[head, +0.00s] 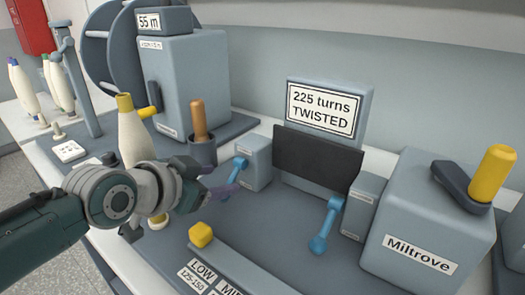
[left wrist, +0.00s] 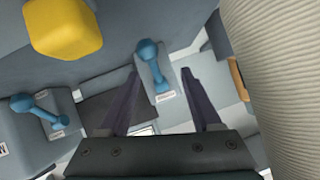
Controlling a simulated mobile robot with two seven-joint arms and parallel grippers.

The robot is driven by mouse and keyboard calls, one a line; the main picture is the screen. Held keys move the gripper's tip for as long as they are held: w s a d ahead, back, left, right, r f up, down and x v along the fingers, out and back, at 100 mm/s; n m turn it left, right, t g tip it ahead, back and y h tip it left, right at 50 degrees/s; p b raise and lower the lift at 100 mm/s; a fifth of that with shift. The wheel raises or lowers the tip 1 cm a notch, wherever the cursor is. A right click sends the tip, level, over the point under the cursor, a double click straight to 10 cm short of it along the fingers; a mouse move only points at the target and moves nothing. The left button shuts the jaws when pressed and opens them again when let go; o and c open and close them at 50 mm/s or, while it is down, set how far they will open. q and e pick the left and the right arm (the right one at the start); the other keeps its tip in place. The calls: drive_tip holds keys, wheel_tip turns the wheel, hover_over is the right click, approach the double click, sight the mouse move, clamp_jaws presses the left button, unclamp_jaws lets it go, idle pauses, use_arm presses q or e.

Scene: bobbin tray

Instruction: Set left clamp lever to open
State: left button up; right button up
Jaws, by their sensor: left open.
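The left clamp lever (head: 240,163) is blue and sits on the grey left clamp block (head: 258,165); in the head view my gripper partly covers it. In the left wrist view the lever (left wrist: 153,65) lies between the lines of my two fingers, just beyond their tips, its round knob toward the top. My left gripper (head: 222,177) is open with purple fingers, close to the lever; it shows in the left wrist view (left wrist: 160,85) with nothing held. I cannot tell whether a finger touches the lever. My right gripper is not in view.
A second blue lever (head: 325,225) is on the right clamp block (head: 362,208). A yellow knob (head: 201,234) stands in front on a slotted panel. A white bobbin (head: 134,135) stands beside my left wrist. A "225 turns TWISTED" sign (head: 320,108) rises behind a dark panel.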

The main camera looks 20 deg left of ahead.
use_arm(q)
drive_tip(key=shift+s+r, duration=0.3)
drive_tip(key=shift+s, duration=0.05)
drive_tip(key=p+v, duration=0.3)
drive_tip(key=v, duration=0.6)
drive_tip(key=shift+f, duration=0.15)
drive_tip(key=shift+a, duration=0.1)
